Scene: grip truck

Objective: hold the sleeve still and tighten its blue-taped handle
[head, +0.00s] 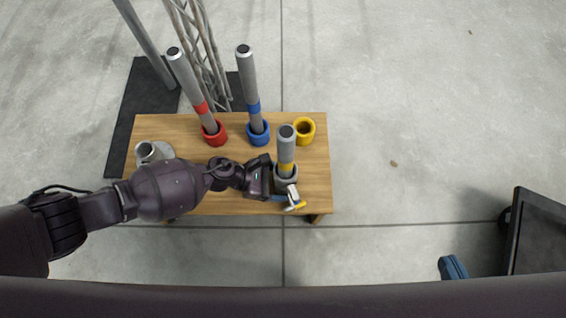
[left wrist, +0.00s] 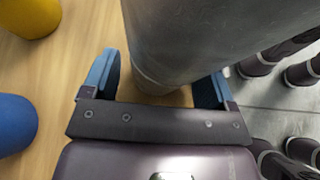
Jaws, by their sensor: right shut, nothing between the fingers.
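In the left wrist view the blue fingers (left wrist: 160,85) are apart on both sides of the grey cylinder, with a gap at the left finger. My right gripper (head: 453,268) is shut and empty at the lower right, away from the bench.
The wooden bench (head: 320,180) also holds a red cup (head: 214,134) and a blue cup (head: 258,134) with poles, a yellow ring (head: 304,131) and a grey fitting (head: 147,152). A truss stands behind. A dark panel (head: 540,240) is at the right. The floor between is clear.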

